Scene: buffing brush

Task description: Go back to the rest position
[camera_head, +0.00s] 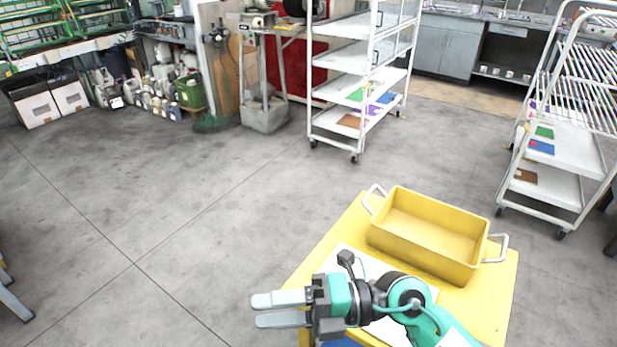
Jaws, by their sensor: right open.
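My right gripper (280,310) is at the bottom centre of the head view, pointing left. Its two pale fingers are apart with nothing between them. It is in front of the left edge of the yellow table (492,290), and the arm crosses over the table's near part. My left gripper is not in view.
A yellow tray (470,264) with two metal handles stands empty on the table, beside a white sheet (345,260) partly under my arm. White shelf carts stand behind (330,118) and at the right (555,200). Grey floor (150,220) at the left is clear.

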